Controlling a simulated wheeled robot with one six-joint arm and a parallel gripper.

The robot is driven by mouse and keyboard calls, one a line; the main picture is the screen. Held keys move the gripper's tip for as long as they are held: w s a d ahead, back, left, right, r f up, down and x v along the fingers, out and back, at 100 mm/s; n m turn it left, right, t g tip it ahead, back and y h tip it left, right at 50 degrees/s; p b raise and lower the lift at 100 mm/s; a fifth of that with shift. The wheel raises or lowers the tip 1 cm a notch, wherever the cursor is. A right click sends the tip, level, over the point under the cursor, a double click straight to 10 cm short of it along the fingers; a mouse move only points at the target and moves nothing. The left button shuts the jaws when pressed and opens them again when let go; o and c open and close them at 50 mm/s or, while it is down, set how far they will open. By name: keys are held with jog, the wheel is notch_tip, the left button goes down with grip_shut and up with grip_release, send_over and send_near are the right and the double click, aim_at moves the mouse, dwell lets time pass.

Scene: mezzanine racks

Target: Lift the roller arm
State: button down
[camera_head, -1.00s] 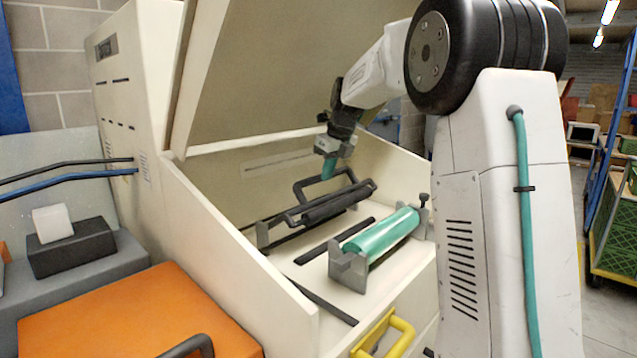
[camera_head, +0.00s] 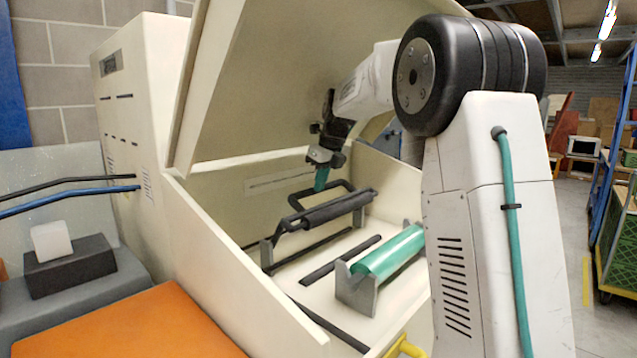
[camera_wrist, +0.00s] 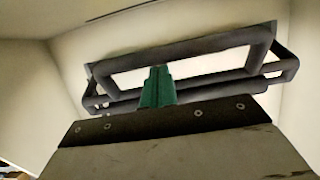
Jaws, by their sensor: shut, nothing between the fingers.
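The roller arm (camera_head: 338,210), a dark roller with a bent bar handle behind it, sits inside the cream machine between grey brackets (camera_head: 267,252). The roller hangs above a dark rail. My gripper (camera_head: 320,181) has green fingers pointing down at the handle bar. In the wrist view the handle (camera_wrist: 190,54) is a dark rectangular loop, and the fingers (camera_wrist: 157,86) overlap its lower side. The fingers are together with nothing between them. Whether they touch the bar, or are under it, I cannot tell.
A green roller (camera_head: 390,252) lies in grey holders at the front right of the machine bed. The raised cream lid (camera_head: 290,80) leans over the opening, close to my arm. The machine's near side wall (camera_head: 225,265) borders the bed. An orange surface (camera_head: 120,325) is at lower left.

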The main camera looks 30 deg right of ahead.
jog(key=s+d+r, duration=0.1)
jog(key=s+d, duration=0.2)
jog(key=s, duration=0.9)
jog(key=shift+d, duration=0.15)
dwell(0.3)
